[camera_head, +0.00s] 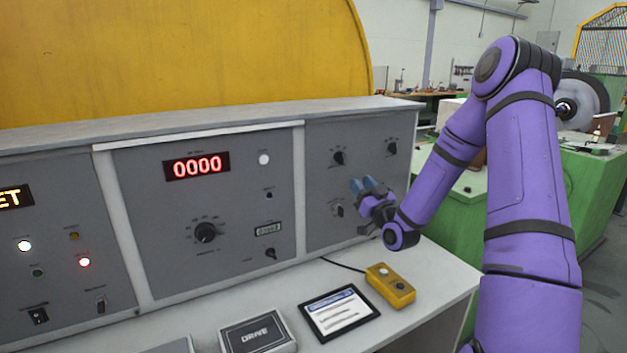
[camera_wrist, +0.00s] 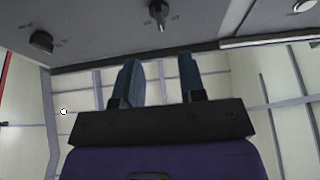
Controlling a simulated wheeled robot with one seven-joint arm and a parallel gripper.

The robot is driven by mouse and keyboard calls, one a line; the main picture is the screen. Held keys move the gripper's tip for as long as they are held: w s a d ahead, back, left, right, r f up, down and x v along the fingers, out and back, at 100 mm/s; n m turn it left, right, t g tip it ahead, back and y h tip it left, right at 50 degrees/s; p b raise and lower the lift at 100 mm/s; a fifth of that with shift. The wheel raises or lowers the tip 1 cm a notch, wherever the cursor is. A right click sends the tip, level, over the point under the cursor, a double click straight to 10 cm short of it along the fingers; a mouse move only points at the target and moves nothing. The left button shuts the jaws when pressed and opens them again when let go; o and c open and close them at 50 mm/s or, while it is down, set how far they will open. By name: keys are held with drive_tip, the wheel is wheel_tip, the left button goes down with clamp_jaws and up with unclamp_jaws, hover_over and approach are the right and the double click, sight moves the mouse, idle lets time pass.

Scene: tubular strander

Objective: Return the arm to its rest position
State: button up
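My purple arm (camera_head: 525,170) reaches in from the right in the head view, bent at a high elbow. My gripper (camera_head: 363,185) is in front of the right-hand grey panel (camera_head: 322,145), close to its knobs. In the wrist view my gripper (camera_wrist: 158,62) shows two blue fingers with a gap between them and nothing held. A knob (camera_wrist: 159,10) on the panel lies beyond the fingertips there. I cannot tell whether a finger touches the panel.
The desk below the panels holds a yellow button box (camera_head: 390,285), a tablet (camera_head: 340,313) and a DRIVE box (camera_head: 258,335). The middle panel has a red 0000 display (camera_head: 197,165). Green machinery (camera_head: 590,190) stands right of my arm.

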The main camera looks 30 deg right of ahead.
drive_tip(key=s+a+r+n+g+h, duration=0.2)
drive_tip(key=s+a+r+n+g, duration=0.15)
drive_tip(key=a+r+g, duration=0.65)
drive_tip(key=s+a+r+m+g, duration=0.1)
drive_tip(key=s+a+g, duration=0.1)
drive_tip(key=s, duration=0.8)
drive_tip(key=s+a+r+m+g, duration=0.1)
drive_tip(key=s+a+r+g, duration=0.1)
drive_tip(key=s, duration=0.9)
drive_tip(key=s+a+r+m+g+y, duration=0.1)
drive_tip(key=s+a, duration=0.4)
drive_tip(key=s, duration=0.6)
drive_tip(key=shift+r+m+g, duration=0.45)
drive_tip(key=shift+r+g, duration=0.2)
drive_tip(key=shift+g, duration=0.55)
drive_tip(key=shift+w+d, duration=0.1)
